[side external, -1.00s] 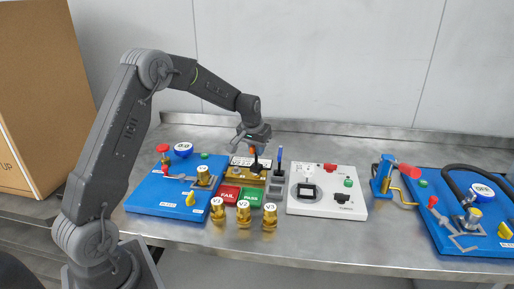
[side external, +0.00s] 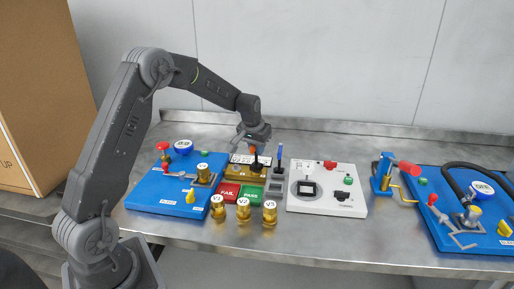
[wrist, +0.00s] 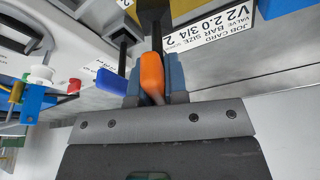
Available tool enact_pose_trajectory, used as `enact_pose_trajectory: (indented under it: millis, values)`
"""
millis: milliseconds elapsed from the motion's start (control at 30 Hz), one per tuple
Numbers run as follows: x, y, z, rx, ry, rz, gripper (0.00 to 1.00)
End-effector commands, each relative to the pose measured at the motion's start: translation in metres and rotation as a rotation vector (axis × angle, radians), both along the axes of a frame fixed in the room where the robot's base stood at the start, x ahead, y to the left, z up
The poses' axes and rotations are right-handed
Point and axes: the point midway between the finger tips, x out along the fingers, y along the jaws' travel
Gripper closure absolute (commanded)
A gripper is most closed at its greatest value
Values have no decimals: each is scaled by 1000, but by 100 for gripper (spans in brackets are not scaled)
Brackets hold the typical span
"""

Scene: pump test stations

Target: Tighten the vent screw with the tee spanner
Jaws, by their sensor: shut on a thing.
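My gripper (side external: 254,141) is at the tool area between the left blue board and the white panel. In the wrist view my gripper (wrist: 157,92) is shut on an orange-handled tool (wrist: 152,72), with a dark shaft and wider dark part beyond the fingers. The orange handle is small in the side view, above a black part (side external: 257,167) at the brown block. I cannot tell whether this is the tee spanner, or whether it is still seated. A blue-handled tool (side external: 280,158) stands upright in a grey holder. I cannot pick out the vent screw.
The left blue board (side external: 160,198) carries a gauge and a brass valve. Brass valves V1 (side external: 218,208), V2 (side external: 243,210) and V3 (side external: 270,213) stand in front of red and green FAIL/PASS pads. A white panel (side external: 325,205) and another blue board (side external: 478,243) are rightward. The front table strip is clear.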

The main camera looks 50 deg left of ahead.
Motion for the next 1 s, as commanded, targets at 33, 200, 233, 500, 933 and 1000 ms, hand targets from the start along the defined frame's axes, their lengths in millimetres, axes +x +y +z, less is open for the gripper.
enact_pose_trajectory:
  millis: [33,200,233,500,933,1000]
  values:
    - [0,0,1,1,-2,0,100]
    - [0,1,1,0,-1,-74,100]
    - [0,1,1,-1,-2,-99,100]
    - [0,0,1,1,-2,-223,100]
    - [0,2,0,1,-1,-361,100]
    - [-1,2,0,2,0,-406,100]
